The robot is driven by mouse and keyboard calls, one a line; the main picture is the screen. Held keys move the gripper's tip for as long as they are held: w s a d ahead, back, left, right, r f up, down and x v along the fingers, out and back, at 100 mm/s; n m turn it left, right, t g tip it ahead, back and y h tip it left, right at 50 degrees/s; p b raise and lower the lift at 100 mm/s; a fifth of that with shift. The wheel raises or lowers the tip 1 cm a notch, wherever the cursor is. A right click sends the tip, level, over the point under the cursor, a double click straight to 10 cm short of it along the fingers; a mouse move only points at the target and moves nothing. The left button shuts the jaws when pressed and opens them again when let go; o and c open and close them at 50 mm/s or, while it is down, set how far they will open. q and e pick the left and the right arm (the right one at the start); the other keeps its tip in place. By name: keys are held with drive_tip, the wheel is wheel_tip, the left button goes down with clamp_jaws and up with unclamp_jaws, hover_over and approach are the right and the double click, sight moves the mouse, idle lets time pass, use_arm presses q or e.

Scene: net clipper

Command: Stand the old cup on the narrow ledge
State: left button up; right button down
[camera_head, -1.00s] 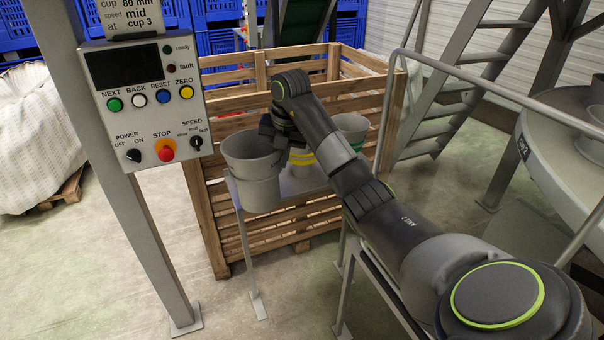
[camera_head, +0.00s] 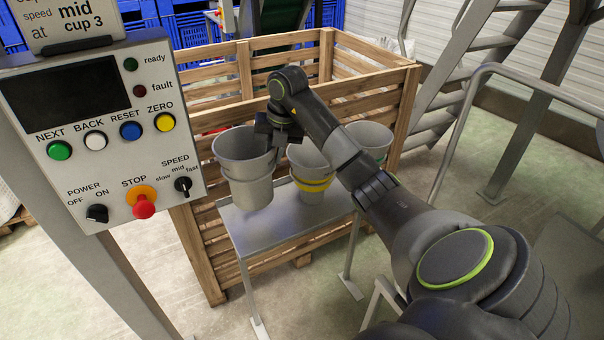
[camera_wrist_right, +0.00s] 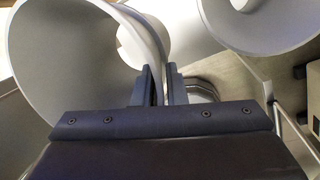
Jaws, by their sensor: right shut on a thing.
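The plain grey cup (camera_head: 245,170) is upright at the left end of a small metal stand (camera_head: 300,218). I cannot tell whether its base touches the stand top. My right gripper (camera_head: 277,142) is shut on the right side of this cup's rim. In the right wrist view the fingers (camera_wrist_right: 158,88) pinch the wall of the large grey cup (camera_wrist_right: 75,60). A cup with yellow bands (camera_head: 311,172) and a cup with a green band (camera_head: 370,142) stand to its right, partly behind my arm. My left gripper is not in view. Which surface is the narrow ledge is unclear.
A slatted wooden crate (camera_head: 215,268) stands right behind the stand. A control panel (camera_head: 100,130) on a post fills the left. A metal handrail (camera_head: 462,110) and stairs are at the right. The front part of the stand top is clear.

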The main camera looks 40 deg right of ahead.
drive_tip(key=shift+f, duration=0.15)
drive_tip(key=s+p+x, duration=0.1)
drive_tip(key=p+x, duration=0.1)
drive_tip(key=x, duration=0.7)
drive_tip(key=shift+s+d+f+p, duration=0.15)
drive_tip(key=shift+s+d+p, duration=0.2)
drive_tip(key=shift+s, duration=0.25)
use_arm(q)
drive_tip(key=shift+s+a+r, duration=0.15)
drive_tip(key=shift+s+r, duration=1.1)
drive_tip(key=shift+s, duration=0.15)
use_arm(e)
drive_tip(key=c, duration=1.5)
unclamp_jaws()
